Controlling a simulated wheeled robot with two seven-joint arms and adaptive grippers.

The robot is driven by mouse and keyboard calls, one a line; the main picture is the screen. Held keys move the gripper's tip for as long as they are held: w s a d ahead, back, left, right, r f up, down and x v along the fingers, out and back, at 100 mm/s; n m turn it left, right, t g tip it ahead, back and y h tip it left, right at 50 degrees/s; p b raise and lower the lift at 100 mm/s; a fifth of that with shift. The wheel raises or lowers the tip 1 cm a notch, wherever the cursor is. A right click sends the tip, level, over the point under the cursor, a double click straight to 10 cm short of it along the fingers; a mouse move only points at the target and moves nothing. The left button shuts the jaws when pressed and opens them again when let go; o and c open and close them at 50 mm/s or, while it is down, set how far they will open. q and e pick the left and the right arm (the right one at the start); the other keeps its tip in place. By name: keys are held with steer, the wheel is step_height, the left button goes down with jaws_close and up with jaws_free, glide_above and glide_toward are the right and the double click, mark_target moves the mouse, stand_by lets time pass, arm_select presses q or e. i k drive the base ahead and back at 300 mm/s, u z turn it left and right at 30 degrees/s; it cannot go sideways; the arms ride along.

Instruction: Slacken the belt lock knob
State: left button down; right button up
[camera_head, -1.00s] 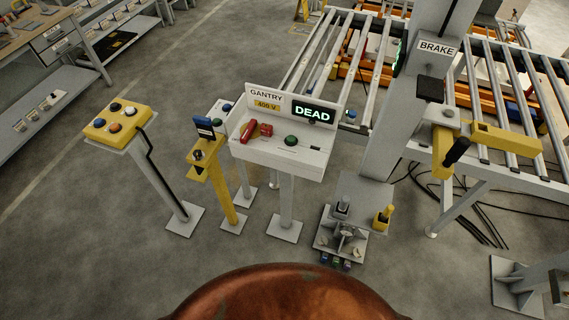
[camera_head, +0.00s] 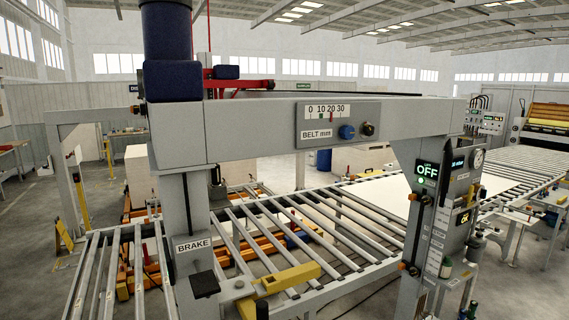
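A grey belt panel (camera_head: 338,124) labelled "BELT mm" sits on the gantry's cross beam (camera_head: 250,135) in the upper middle of the head view. Its white scale (camera_head: 323,111) reads 0 to 30, with a small red mark near 20. Neither carries a readable label, so I cannot tell which is the lock knob, nor how tight either is. Neither of my grippers is in view.
A grey post (camera_head: 187,215) with a "BRAKE" sign stands at left, with a yellow lever (camera_head: 285,279) at lower middle. A right post (camera_head: 424,225) carries a lit "OFF" display (camera_head: 427,173). Roller conveyor (camera_head: 300,232) runs between and behind the posts.

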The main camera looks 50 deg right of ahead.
mark_target(369, 130)
steer(key=z, duration=1.95)
